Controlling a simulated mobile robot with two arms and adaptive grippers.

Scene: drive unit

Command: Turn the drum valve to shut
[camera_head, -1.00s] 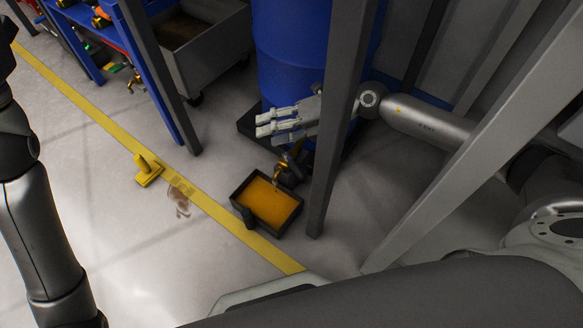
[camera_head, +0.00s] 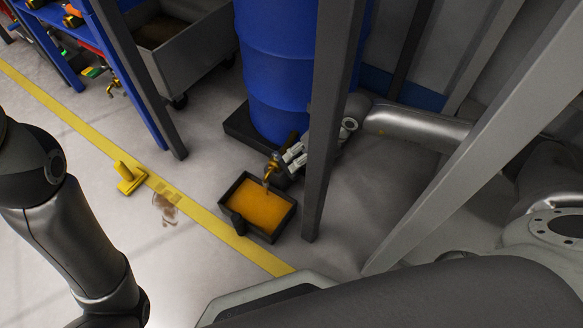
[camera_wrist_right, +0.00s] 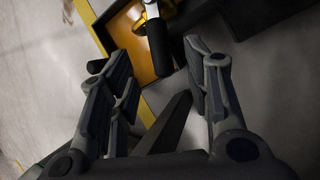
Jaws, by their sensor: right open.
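The blue drum (camera_head: 278,70) stands on a dark base behind a grey post. Its small brass valve (camera_head: 271,167) sits low at the drum's front, above a dark tray (camera_head: 236,182) holding orange liquid. My right gripper (camera_head: 290,155) is beside the valve, partly hidden by the post. In the right wrist view my right gripper (camera_wrist_right: 155,68) is open, its fingers apart with nothing clearly between them. A dark handle-like part (camera_wrist_right: 160,45) with a bright stem lies just beyond the fingertips, over the tray. My left arm shows at the left; its gripper is out of view.
The grey post (camera_head: 328,120) stands close in front of my right arm. A yellow floor line (camera_head: 95,145) passes the tray. A grey bin (camera_head: 190,65) stands behind.

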